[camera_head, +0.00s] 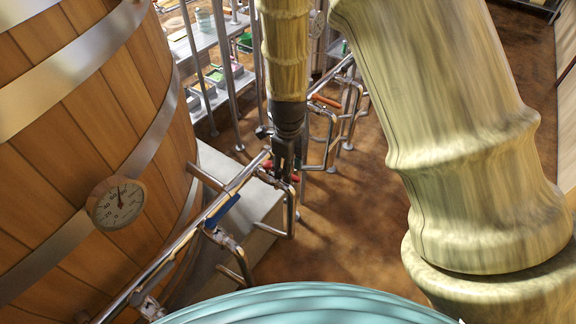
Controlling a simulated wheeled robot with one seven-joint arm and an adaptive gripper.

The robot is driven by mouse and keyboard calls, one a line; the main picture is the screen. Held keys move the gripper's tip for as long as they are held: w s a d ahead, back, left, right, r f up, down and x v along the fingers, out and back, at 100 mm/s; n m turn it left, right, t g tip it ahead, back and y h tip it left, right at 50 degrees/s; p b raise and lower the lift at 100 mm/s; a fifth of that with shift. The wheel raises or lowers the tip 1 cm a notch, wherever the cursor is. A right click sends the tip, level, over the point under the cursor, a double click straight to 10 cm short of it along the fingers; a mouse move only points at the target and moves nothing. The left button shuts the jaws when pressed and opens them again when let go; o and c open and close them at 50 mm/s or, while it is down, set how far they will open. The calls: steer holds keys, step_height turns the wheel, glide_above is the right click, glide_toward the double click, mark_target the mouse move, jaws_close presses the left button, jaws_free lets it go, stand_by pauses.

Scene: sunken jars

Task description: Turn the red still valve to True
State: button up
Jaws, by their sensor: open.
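A red valve handle (295,178) sits on the metal piping near the middle of the view, partly hidden behind my gripper. My gripper (283,168) is dark and points down at the end of my arm, right at this handle. Its jaws are open and seem to be around or just in front of the handle; I cannot tell whether they touch it. An orange-red handle (326,101) shows on another pipe farther back.
A large wooden vat (70,150) with metal bands and a round gauge (118,202) fills the left. A blue valve handle (222,211) sits on the nearer piping. Shelves with trays (215,76) stand at the back. Brown floor (345,220) lies open right of the pipes.

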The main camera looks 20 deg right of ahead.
steer(key=shift+f, duration=1.25)
steer(key=shift+c, duration=0.4)
